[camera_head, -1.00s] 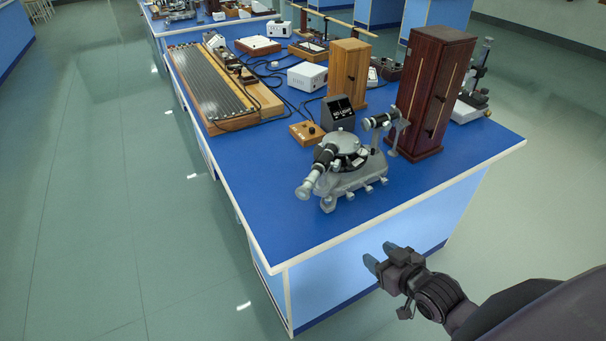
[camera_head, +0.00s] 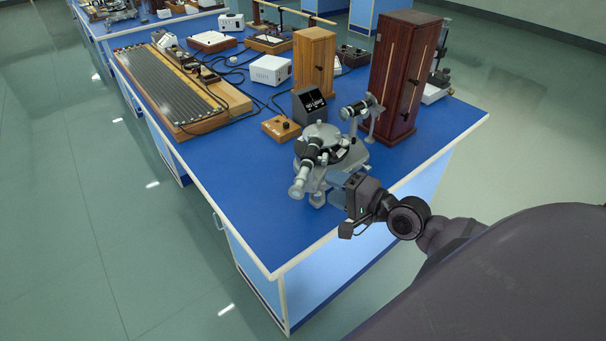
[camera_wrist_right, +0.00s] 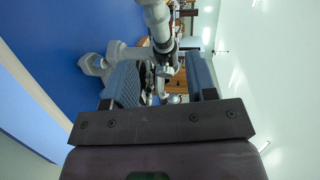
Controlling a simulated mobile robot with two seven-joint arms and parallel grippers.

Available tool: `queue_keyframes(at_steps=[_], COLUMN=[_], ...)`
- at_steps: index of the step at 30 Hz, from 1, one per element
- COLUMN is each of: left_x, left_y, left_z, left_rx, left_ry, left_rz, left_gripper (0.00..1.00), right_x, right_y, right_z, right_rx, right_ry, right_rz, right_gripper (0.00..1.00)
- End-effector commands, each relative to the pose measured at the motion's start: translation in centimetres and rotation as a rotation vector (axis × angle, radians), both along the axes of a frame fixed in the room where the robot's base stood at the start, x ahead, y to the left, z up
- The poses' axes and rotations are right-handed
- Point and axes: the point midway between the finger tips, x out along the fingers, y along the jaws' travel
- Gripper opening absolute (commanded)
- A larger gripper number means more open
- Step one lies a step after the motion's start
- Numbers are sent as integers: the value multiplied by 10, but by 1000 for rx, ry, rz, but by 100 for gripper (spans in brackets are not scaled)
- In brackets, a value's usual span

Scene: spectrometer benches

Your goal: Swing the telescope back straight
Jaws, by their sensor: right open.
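The spectrometer (camera_head: 322,148) stands near the front corner of the blue bench, with a round grey table on a cast base. Its telescope (camera_head: 304,168) is a dark and silver tube on the left side, angled toward the front left. A second tube (camera_head: 357,108) sits on a post at the right. My right gripper (camera_head: 340,186) is open at the front of the base, hiding part of it. In the right wrist view, the two blue-grey fingers (camera_wrist_right: 163,80) are apart, with a silver tube (camera_wrist_right: 158,20) above and beyond the gap. Contact cannot be told. My left gripper is out of view.
A dark wooden cabinet (camera_head: 398,78) and a lighter wooden box (camera_head: 314,62) stand behind the spectrometer. A small black lamp unit (camera_head: 309,104) and a wooden switch box (camera_head: 281,128) are close behind it. The bench front left is clear.

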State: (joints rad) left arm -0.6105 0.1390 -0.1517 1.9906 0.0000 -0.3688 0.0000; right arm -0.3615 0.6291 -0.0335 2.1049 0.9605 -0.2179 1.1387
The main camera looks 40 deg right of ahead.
Motion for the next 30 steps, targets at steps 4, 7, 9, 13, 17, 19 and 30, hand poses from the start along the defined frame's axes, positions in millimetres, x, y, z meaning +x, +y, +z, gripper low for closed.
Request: queue_keyframes(at_steps=[4, 7, 9, 13, 17, 19, 30], left_x=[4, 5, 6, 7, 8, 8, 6], left_y=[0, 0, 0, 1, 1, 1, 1], left_z=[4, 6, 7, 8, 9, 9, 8], left_rx=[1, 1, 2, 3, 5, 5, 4], left_ry=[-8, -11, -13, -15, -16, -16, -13], left_rz=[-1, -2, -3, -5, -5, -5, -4], left_gripper=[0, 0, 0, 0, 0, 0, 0], right_x=[23, 38, 49, 66, 78, 81, 85], right_y=[8, 13, 16, 21, 25, 26, 28], right_z=[-2, -4, -7, -9, -12, -13, -14], right_rx=[0, 0, -2, -2, -3, -2, -3], right_ry=[-4, -2, -2, -2, -1, 1, 1], right_rz=[0, 1, 0, 1, 1, 1, 1], right_gripper=[52, 52, 52, 52, 52, 52, 52])
